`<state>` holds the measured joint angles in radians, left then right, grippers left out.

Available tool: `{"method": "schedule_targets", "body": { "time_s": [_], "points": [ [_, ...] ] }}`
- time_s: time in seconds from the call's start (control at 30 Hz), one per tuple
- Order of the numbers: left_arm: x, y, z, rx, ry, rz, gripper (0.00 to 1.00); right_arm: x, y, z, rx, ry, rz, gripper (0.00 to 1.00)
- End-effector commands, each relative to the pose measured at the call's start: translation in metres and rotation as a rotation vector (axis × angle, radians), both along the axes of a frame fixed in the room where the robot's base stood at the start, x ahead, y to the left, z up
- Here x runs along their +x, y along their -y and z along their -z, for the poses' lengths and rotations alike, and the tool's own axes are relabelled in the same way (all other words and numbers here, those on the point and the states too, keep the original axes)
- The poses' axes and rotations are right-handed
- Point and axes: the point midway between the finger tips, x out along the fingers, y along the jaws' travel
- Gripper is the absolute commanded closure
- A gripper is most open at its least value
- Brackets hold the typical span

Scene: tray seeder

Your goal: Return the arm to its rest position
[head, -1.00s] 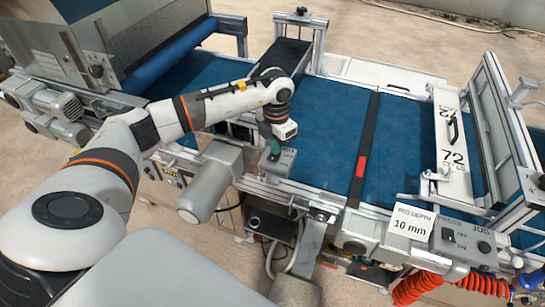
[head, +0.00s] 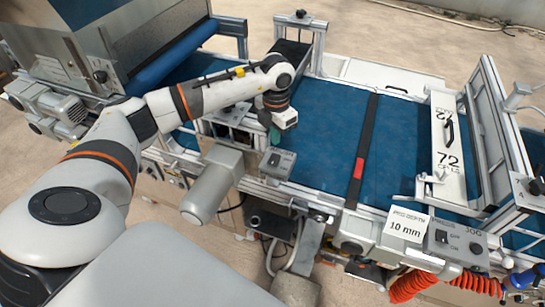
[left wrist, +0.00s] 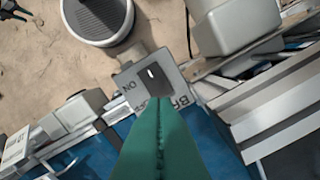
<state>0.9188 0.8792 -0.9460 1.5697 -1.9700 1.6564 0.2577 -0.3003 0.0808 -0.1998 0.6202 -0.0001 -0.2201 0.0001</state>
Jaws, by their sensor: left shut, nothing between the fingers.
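My left arm comes in from the left in the head view and reaches over the blue conveyor belt (head: 330,125). Its left gripper (head: 275,137) points down, with green fingers shut and empty. It is just above and behind a small grey switch box (head: 277,163) on the machine's front rail, apart from it in the head view. In the left wrist view the green fingers (left wrist: 160,112) are together. The switch box (left wrist: 150,76) lies beyond their tips, showing a dark rocker and an "ON" mark; its other lettering is partly hidden. My right gripper is not in view.
A grey motor (head: 213,185) juts out in front of the rail. A blue roller (head: 175,55) and metal hopper stand at left. A frame with a plate marked 72 (head: 450,155) stands at right. A "10 mm" sign (head: 408,226) and another switch box (head: 457,241) sit at front right.

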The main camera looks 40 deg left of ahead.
Motion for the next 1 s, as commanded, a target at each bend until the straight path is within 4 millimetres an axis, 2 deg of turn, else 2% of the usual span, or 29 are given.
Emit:
{"method": "schedule_targets", "body": {
  "time_s": [0.03, 0.13, 0.67, 0.77, 0.83, 0.87, 0.93, 1.0],
  "points": [
    [0.0, 0.0, -0.006, 0.0, 0.001, 0.0, 1.0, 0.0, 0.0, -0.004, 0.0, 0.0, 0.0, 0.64],
    [0.0, 0.0, -0.009, 0.0, 0.0, 0.0, 1.0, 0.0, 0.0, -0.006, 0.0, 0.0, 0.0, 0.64],
    [0.0, 0.004, -0.007, -0.011, 0.002, 0.005, 1.0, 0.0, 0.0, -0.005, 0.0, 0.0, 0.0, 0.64],
    [-0.001, 0.028, 0.0, -0.089, 0.02, 0.033, 1.0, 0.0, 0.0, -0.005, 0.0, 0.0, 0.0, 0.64],
    [-0.003, 0.061, 0.007, -0.205, 0.047, 0.064, 1.0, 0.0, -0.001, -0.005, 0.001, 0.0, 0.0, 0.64],
    [-0.004, 0.08, 0.009, -0.272, 0.062, 0.078, 1.0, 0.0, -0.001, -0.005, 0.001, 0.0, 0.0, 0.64],
    [-0.01, 0.13, 0.009, -0.459, 0.103, 0.101, 1.0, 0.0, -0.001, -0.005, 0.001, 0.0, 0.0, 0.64],
    [-0.019, 0.183, 0.0, -0.681, 0.146, 0.098, 1.0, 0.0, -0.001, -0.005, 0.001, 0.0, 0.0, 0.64]
  ]
}}
